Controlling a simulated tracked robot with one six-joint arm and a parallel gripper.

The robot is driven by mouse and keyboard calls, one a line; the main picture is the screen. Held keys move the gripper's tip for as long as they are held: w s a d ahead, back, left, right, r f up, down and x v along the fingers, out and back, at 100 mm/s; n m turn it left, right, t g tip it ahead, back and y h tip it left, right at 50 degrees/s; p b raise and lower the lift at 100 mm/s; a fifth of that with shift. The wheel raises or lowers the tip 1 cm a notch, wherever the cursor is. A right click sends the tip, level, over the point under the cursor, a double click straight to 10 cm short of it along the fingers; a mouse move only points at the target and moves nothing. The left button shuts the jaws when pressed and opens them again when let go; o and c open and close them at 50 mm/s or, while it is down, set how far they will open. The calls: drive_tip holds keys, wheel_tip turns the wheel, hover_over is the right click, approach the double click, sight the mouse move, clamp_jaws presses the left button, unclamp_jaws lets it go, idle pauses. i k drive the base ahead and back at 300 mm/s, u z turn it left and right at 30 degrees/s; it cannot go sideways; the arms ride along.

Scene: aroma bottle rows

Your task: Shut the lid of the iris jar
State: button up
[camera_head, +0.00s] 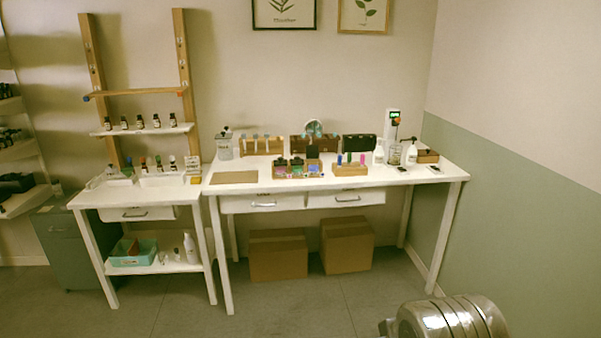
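A pale jar (224,149) with a small dark marking stands upright at the back left of the long white table. Its top looks uneven, with a dark part at the rim; the lid's position is too small to tell. I cannot read a name on it, so I cannot tell whether it is the iris jar. My gripper is not in view; only a shiny metal rounded part, which looks like my own arm, shows at the bottom right.
The long white table (400,181) holds wooden bottle racks, pump bottles and a device with a green display (393,124). A brown mat (234,177) lies at its front left. A lower white side table (84,200) adjoins on the left. Cardboard boxes (278,258) stand underneath. The floor in front is clear.

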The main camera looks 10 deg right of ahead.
sight(312, 152)
drive_tip(key=u, duration=0.05)
drive_tip(key=i, duration=1.3)
